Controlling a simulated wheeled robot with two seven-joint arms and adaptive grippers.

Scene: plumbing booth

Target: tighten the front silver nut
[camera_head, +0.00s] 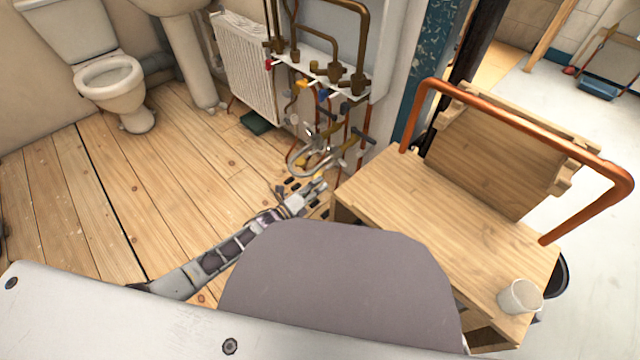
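My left gripper (318,186) reaches in from the lower left, low over the floor just below the pipework. Its fingers are small and partly merge with the dark slots behind them, so I cannot tell whether they are open or shut. A curved silver hose (293,163) hangs right above the gripper, among several valves with yellow (349,131) and blue handles. The front silver nut is too small to make out for certain among these fittings. I cannot tell whether the gripper touches any of them. My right gripper is not in view.
A wooden workbench (390,200) with a copper-coloured rail (510,128) stands close on the right, with a white cup (520,296) at its near corner. A white radiator (247,70) and a toilet (108,80) stand behind. The plank floor (150,190) at left is clear.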

